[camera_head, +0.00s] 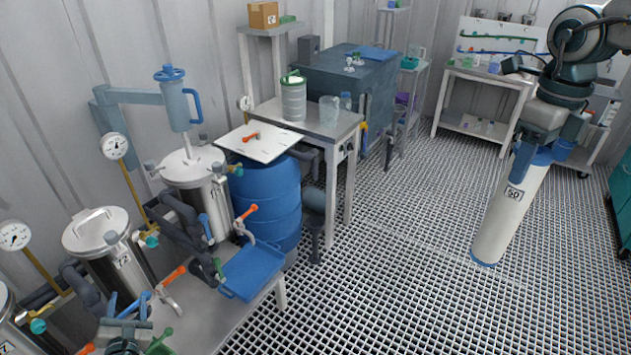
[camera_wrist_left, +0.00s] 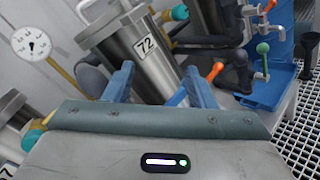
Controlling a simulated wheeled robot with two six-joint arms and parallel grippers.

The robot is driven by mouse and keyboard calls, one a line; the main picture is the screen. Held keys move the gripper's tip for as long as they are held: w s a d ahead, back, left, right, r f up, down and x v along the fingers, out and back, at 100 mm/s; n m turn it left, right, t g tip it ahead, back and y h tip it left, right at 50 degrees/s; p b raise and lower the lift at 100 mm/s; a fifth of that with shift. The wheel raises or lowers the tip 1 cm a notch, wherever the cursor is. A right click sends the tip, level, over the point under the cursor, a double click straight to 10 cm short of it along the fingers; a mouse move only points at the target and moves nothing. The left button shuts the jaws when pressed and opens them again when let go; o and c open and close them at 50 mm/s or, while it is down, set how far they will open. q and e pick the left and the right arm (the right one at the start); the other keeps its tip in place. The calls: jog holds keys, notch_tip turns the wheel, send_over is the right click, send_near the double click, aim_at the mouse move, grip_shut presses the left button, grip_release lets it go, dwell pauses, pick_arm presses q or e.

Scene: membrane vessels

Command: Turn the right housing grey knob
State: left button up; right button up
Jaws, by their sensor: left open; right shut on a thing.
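The right housing (camera_head: 210,200) is a steel vessel with a pale lid, under a blue cylinder on a swing arm. A small grey knob (camera_head: 151,166) shows at its lid's left edge; I cannot tell if this is the task's knob. Part of that housing shows at the top of the left wrist view (camera_wrist_left: 215,16). My left gripper (camera_head: 130,304) is open and empty, low in front of the housings. Its blue fingers (camera_wrist_left: 158,84) frame the steel vessel marked 72 (camera_wrist_left: 141,42), without visible contact.
Pipes and valves with orange, blue and green handles crowd the bench front; one orange handle (camera_wrist_left: 215,70) is near my left gripper. A gauge (camera_head: 115,146), a blue tray (camera_head: 252,271) and a blue barrel (camera_head: 272,198) stand nearby. The grated floor (camera_head: 390,270) is clear.

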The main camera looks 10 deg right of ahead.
aim_at(111, 242)
notch_tip(111, 242, up, 3)
jog(key=shift+f+p, duration=0.2)
jog(key=shift+p, duration=0.65)
pick_arm(q)
notch_tip(111, 242, up, 11)
jog(key=w+n+y, duration=0.1)
jog(key=n, duration=0.7)
jog(key=x, duration=0.4)
jog(key=p+x, duration=0.1)
jog(key=x, duration=0.3)
jog(key=a+x, duration=0.1)
jog(key=x, duration=0.3)
jog(key=shift+f+p, duration=0.2)
jog(key=shift+p, duration=0.1)
pick_arm(e)
jog(key=shift+r, duration=0.75)
pick_arm(q)
jog(key=c, duration=1)
